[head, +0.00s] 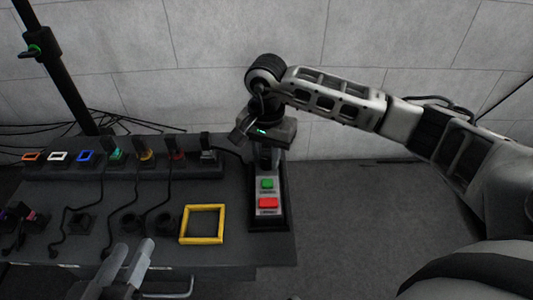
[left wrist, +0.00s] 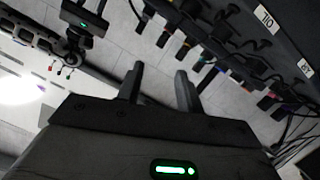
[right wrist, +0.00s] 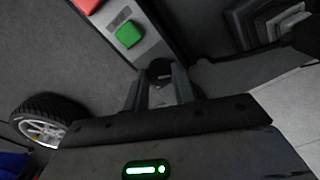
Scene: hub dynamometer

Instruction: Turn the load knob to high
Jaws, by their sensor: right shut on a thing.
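The control panel (head: 268,223) stands at the right end of the bench, with a green button (head: 267,184) and a red button (head: 268,203). My right gripper (head: 264,150) points down over the panel's far end and hides most of the load knob there. In the right wrist view the dark load knob (right wrist: 160,68) sits between the fingertips of my right gripper (right wrist: 160,88), which is shut on it. The knob's setting cannot be read. My left gripper (head: 126,264) is low over the bench's front edge; in the left wrist view its fingers (left wrist: 160,88) are apart and empty.
A yellow square frame (head: 202,224) lies on the bench (head: 225,250) left of the panel. Several coloured plugs and sockets with cables line the bench's back. A black post (head: 62,75) rises at the left. A wheel (right wrist: 45,120) shows in the right wrist view.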

